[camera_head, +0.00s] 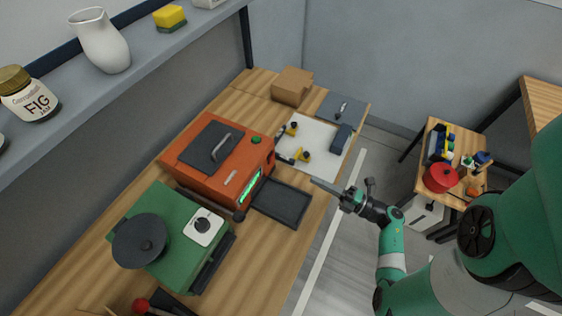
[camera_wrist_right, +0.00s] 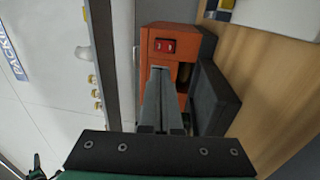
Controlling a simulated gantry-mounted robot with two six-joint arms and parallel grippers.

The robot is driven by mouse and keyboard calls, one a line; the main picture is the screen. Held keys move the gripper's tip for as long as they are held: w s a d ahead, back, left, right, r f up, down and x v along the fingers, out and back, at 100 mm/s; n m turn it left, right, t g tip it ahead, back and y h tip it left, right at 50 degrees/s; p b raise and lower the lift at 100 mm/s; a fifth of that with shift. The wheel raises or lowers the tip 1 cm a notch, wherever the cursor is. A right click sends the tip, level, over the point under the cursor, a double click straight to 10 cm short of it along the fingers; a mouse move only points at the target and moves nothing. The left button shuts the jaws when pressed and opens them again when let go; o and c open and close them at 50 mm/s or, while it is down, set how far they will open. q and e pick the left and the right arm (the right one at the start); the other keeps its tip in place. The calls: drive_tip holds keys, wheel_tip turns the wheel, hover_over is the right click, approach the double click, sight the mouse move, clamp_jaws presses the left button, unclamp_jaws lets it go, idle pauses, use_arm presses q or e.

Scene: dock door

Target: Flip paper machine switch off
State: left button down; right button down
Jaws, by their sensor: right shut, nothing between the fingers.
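The orange machine (camera_head: 218,156) stands on the wooden bench, with a green display on its front and a black tray before it. In the right wrist view an orange box (camera_wrist_right: 186,45) carries a red rocker switch (camera_wrist_right: 165,45); I cannot tell its on or off position. My right gripper (camera_head: 317,182) is shut and empty, right of the orange machine beyond its tray. In the wrist view its fingers (camera_wrist_right: 161,72) point toward the orange box, their tips just below the switch in the picture; contact cannot be told. My left gripper is not in view.
A green machine (camera_head: 178,222) with a black disc stands nearer on the bench. A white mat (camera_head: 325,141) with small tools and a cardboard box (camera_head: 292,86) lie farther back. A side table (camera_head: 428,176) with a red pot stands at right.

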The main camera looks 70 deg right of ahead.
sight(272, 158)
drive_tip(key=w, duration=0.4)
drive_tip(key=w+d+r, duration=0.1)
drive_tip(key=w, duration=0.8)
drive_tip(key=shift+d+r+b, duration=0.25)
drive_tip(key=shift+r+b, duration=0.05)
drive_tip(key=shift+r, duration=0.05)
drive_tip(key=shift+s, duration=0.1)
